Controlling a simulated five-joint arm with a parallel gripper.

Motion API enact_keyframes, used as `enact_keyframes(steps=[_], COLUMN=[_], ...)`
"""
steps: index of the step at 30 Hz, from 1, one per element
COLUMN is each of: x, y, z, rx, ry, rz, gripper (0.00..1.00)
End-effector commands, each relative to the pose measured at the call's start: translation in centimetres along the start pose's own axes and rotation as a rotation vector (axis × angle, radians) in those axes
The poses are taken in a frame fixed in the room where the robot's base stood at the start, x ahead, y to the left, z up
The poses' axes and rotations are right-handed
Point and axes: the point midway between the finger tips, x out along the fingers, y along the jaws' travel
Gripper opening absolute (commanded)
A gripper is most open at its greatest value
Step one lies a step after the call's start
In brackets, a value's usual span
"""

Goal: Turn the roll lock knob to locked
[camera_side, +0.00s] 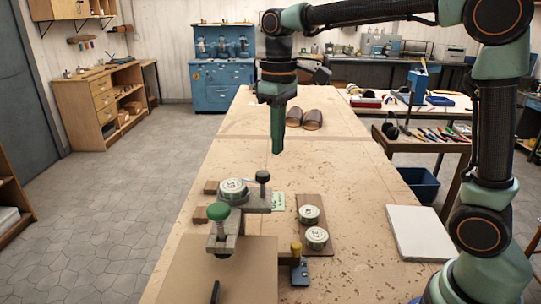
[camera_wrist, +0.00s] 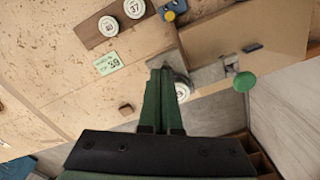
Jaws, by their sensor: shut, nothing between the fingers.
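Three knobs stand on the bench, and I cannot tell by look which is the roll lock knob. A green knob (camera_side: 218,211) tops a grey metal fixture (camera_side: 226,242); it also shows in the wrist view (camera_wrist: 245,82). A black knob (camera_side: 263,177) stands on a post behind it. A yellow knob (camera_side: 296,248) sits on a dark blue block at the front; it also shows in the wrist view (camera_wrist: 169,16). My gripper (camera_side: 277,150) points down above the bench, shut and empty, apart from all knobs. Its fingers (camera_wrist: 160,75) hide part of the fixture in the wrist view.
A labelled disc (camera_side: 233,186) sits on the fixture. Two more discs (camera_side: 308,213) (camera_side: 317,236) lie on a brown board (camera_side: 312,201). A green card (camera_side: 278,201) lies between. A white slab (camera_side: 421,232) is at right. Brown rolls (camera_side: 312,119) lie behind my gripper.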

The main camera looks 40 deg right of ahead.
Motion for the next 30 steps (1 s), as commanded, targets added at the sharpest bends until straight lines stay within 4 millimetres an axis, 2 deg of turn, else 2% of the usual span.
enact_keyframes(steps=[5, 8, 11, 24, 30], x=[-0.9, -0.8, -0.1, 4.8, 5.9], y=[-1.7, -1.9, -1.9, -1.9, -1.9], z=[-0.1, -0.1, -0.1, -0.1, -0.1], rx=[-0.004, 0.0, 0.0, 0.0, 0.0], ry=[0.001, 0.0, -0.002, -0.003, -0.001], rz=[0.0, 0.0, 0.0, 0.0, 0.0], gripper=[0.0, 0.0, 0.0, 0.0, 0.0])
